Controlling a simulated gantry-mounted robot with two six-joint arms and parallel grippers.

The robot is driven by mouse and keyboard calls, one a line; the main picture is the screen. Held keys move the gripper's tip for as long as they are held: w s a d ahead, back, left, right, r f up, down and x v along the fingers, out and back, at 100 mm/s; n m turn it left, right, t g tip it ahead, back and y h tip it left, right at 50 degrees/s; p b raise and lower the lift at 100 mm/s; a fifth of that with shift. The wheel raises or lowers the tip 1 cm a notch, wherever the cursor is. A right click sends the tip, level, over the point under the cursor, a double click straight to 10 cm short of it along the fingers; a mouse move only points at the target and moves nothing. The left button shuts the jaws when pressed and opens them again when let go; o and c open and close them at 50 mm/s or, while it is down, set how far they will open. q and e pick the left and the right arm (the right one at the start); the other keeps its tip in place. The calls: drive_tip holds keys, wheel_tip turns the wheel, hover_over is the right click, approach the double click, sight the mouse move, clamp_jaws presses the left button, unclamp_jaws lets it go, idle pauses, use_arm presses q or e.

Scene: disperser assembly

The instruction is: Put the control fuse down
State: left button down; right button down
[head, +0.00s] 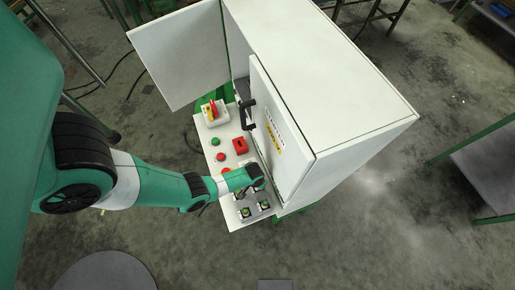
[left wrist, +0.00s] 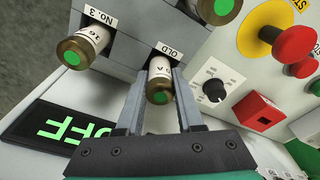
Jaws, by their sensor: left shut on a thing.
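The control fuse (left wrist: 160,72) has a white, marked body, a brass-coloured cap and a green dot on its end. It sits between the two fingers of my left gripper (left wrist: 161,82), which is shut on it. Its far end is at a grey slot labelled OLD; I cannot tell how deep it is in. In the head view my left gripper (head: 260,186) is over the front end of the control panel (head: 230,188), and the fuse cannot be made out there. My right gripper is not in view.
A similar fuse (left wrist: 84,47) sits at the NO.3 slot, and another (left wrist: 215,10) is at the top edge. A black knob (left wrist: 215,91), a red block (left wrist: 258,112) and a red stop button (left wrist: 294,45) are to the right. The cabinet door (head: 280,130) stands beside the panel.

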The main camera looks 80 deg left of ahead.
use_arm(q)
drive_tip(key=shift+f, duration=0.15)
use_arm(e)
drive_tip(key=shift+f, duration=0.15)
use_arm(q)
drive_tip(key=shift+f, duration=0.15)
drive_tip(key=c, duration=0.5)
unclamp_jaws()
drive_tip(key=shift+c, duration=0.2)
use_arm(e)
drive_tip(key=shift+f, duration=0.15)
use_arm(q)
drive_tip(key=r+p, duration=0.8)
drive_tip(key=s+d+r+p, duration=0.1)
drive_tip(key=r+p, duration=0.3)
drive_tip(key=shift+r+p, duration=0.2)
drive_tip(key=shift+p, duration=0.2)
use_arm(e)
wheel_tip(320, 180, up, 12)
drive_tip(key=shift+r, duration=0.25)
use_arm(q)
drive_tip(key=shift+f, duration=0.1)
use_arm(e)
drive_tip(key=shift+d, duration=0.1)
